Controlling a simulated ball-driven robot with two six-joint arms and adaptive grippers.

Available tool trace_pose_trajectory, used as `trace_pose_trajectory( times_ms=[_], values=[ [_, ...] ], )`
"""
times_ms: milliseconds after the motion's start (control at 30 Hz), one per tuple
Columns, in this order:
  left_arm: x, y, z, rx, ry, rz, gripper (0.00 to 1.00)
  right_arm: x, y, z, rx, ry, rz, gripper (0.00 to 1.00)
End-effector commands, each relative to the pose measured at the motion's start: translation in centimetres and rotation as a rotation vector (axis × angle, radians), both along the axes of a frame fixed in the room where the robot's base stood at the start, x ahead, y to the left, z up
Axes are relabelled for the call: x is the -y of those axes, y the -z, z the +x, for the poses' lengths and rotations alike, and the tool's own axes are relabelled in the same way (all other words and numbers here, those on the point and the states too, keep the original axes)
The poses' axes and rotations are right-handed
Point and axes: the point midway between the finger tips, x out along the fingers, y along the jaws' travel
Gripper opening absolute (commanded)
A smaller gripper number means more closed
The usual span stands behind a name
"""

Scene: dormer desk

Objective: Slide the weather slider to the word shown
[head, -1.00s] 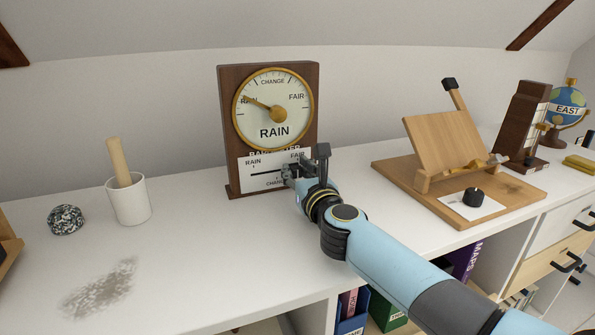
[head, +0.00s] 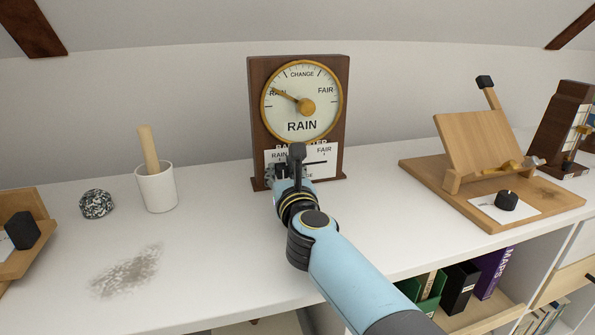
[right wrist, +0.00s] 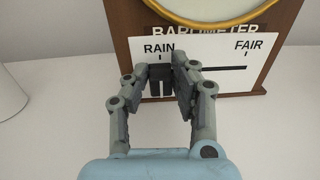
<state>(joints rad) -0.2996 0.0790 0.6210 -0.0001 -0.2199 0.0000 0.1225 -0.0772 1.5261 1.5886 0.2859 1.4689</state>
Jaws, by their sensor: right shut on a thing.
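The wooden barometer (head: 256,110) stands upright on the white desk. Its round dial (head: 303,90) shows the word RAIN, and the needle points to RAIN at the left. Below is a white slider panel (head: 331,169) with RAIN at left, FAIR at right and a dark slot. In the right wrist view the slider knob (right wrist: 161,84) is dark and sits just under the RAIN mark. My right gripper (head: 285,172) is in front of the panel's left part, its fingers (right wrist: 163,76) shut on the knob. My left gripper is not in view.
A white cup (head: 157,190) with a wooden handle and a speckled ball (head: 96,204) stand to the left. A powdery patch (head: 128,270) lies in front. A wooden stand (head: 485,145) on a board is to the right. Desk around the barometer's base is clear.

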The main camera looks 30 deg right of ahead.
Motion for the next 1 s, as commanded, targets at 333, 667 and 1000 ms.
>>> trace_pose_trajectory(
  times_ms=[333, 667, 1000],
  values=[
    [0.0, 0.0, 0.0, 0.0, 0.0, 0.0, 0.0, -0.2, 0.2, 0.0, -0.002, -0.007, 0.007, 0.4],
    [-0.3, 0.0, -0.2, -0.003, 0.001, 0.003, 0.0, -0.2, 0.1, -0.1, -0.001, -0.005, 0.004, 0.48],
    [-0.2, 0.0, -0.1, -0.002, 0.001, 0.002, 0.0, -1.6, 0.3, -5.0, -0.004, -0.004, 0.005, 0.48]
  ],
)
